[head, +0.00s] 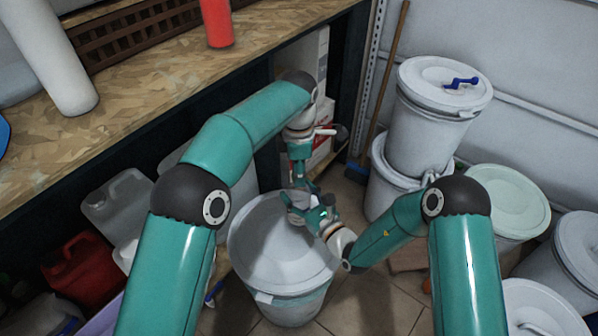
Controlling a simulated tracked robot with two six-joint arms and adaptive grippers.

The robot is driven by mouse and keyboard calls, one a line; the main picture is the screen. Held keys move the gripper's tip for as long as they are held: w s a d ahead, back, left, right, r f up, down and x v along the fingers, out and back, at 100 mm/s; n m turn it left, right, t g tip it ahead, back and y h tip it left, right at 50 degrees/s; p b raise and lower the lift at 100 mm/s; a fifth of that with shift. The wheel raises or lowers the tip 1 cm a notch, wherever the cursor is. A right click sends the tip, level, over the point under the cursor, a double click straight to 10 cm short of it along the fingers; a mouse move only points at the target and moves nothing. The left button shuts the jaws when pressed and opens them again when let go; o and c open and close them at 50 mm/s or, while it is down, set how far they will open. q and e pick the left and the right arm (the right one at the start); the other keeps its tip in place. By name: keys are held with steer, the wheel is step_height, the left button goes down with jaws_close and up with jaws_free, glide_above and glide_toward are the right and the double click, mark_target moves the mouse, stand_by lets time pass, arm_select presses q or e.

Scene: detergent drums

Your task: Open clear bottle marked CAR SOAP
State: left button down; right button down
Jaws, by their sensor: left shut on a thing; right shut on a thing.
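My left gripper (300,198) hangs down from above over a pale lidded drum (265,245). My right gripper (316,216) comes in from the lower right and meets it there. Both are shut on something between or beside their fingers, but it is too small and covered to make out. I cannot make out a clear bottle or read the words CAR SOAP anywhere. A translucent grey jug (118,205) stands at the left below the bench; no lettering is readable on it.
A wooden bench (165,75) with a red cylinder (217,22) runs along the upper left. A red canister (82,270) is low at the left. White drums stand stacked at the right, a blue tool (462,83) on the top lid (425,72). Tiled floor (385,300) shows between drums.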

arm_select(q)
steer(key=shift+w+a+n, duration=0.1)
steer(key=shift+n, duration=0.2)
steer(key=shift+r, duration=0.1)
steer(key=shift+r, duration=0.25)
steer(key=shift+r, duration=0.8)
steer(key=shift+r, duration=2)
arm_select(e)
steer(key=shift+c, duration=0.6)
jaws_free()
steer(key=shift+s, duration=0.1)
